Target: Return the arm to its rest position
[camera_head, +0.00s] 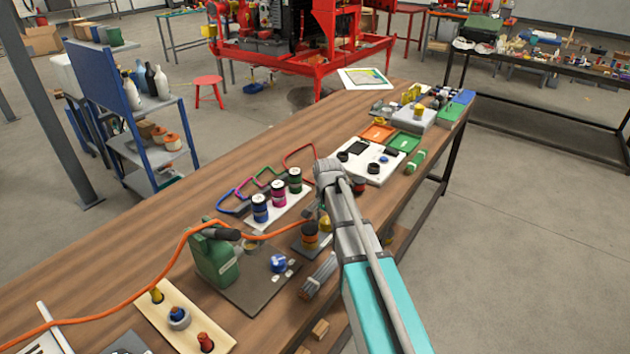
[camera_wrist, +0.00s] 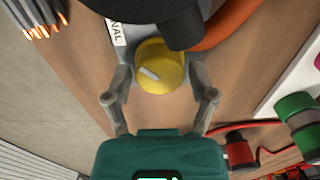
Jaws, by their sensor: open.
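My arm (camera_head: 355,240) reaches over the wooden workbench (camera_head: 130,265) from the lower right. Its wrist is bent above the bench, and the gripper is mostly hidden in the head view. In the wrist view my gripper (camera_wrist: 159,78) is open, with one finger on each side of a round yellow knob (camera_wrist: 165,60) with a pale pointer bar. Gaps show between the fingers and the knob. The knob sits on a grey plate with a partly readable label (camera_wrist: 117,33). A dark rounded shape covers the top of that view. I cannot tell the height of the fingers above the knob.
A white board (camera_head: 371,160) and green tray (camera_head: 404,142) lie beyond. Open floor (camera_head: 530,240) is to the right.

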